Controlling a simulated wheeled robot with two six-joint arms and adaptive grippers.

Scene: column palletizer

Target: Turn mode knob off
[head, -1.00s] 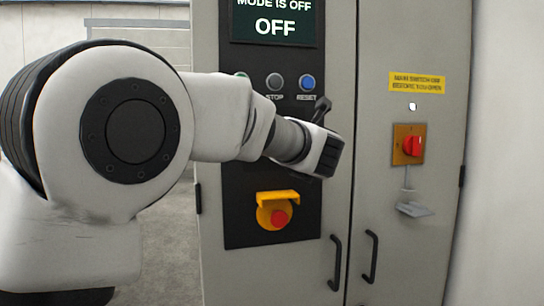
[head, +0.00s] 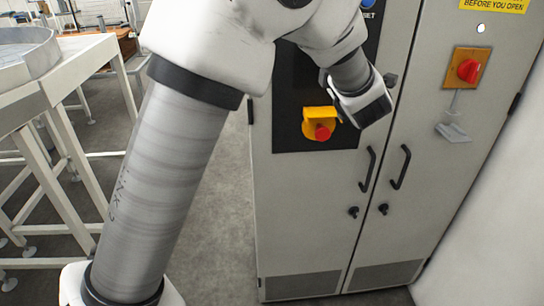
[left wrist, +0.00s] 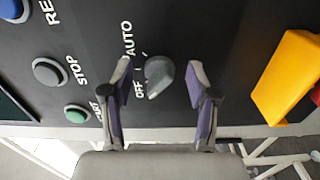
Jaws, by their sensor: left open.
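The grey mode knob (left wrist: 158,76) is on the black panel in the left wrist view, beside the printed words AUTO and OFF. Its ridge slants with one end toward the OFF side; the exact setting is hard to read. My left gripper (left wrist: 160,85) is open, with one purple-padded finger on each side of the knob. I see gaps between the fingers and the knob and cannot tell if the tips touch the panel. In the head view my left wrist hides the knob. My right gripper is not in view.
A yellow-shrouded red emergency stop (head: 322,130) sits low on the panel, close to my wrist. Stop (left wrist: 48,71), green start (left wrist: 76,114) and blue reset (left wrist: 12,9) buttons are nearby. A red switch (head: 468,70) and door handles (head: 400,167) are on the cabinet.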

